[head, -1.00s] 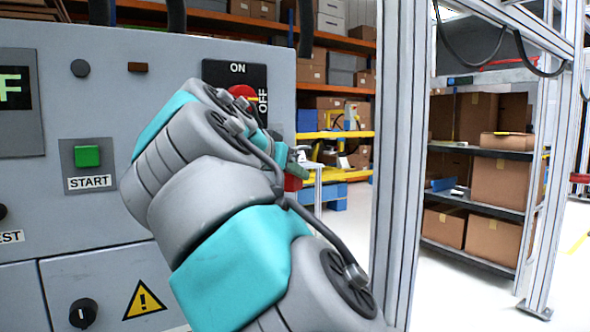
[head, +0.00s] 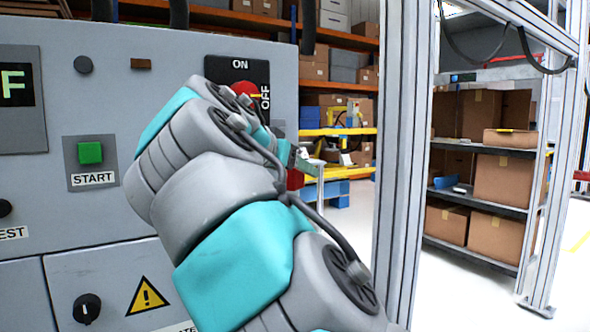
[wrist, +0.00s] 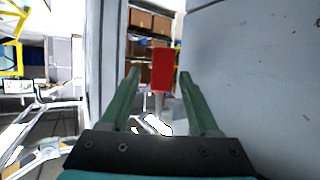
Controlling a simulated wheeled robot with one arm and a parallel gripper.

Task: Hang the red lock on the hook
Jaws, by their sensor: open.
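The red lock (wrist: 162,70) is in the wrist view, centred between and just beyond the two green fingertips. A grey part, perhaps its shackle, shows below it. My gripper (wrist: 160,78) is open, with a finger on each side of the lock and gaps to both. In the head view a small red piece, likely the lock (head: 295,180), shows past my wrist beside the green gripper (head: 302,160). My arm hides most of that area. I cannot make out the hook, nor whether the lock hangs on it.
The grey control panel (head: 110,220) stands left, with a green START button (head: 90,153) and a red-knobbed ON/OFF switch (head: 243,90) partly behind my arm. A metal frame post (head: 402,160) stands right of my arm. Shelves with boxes (head: 505,180) are further back.

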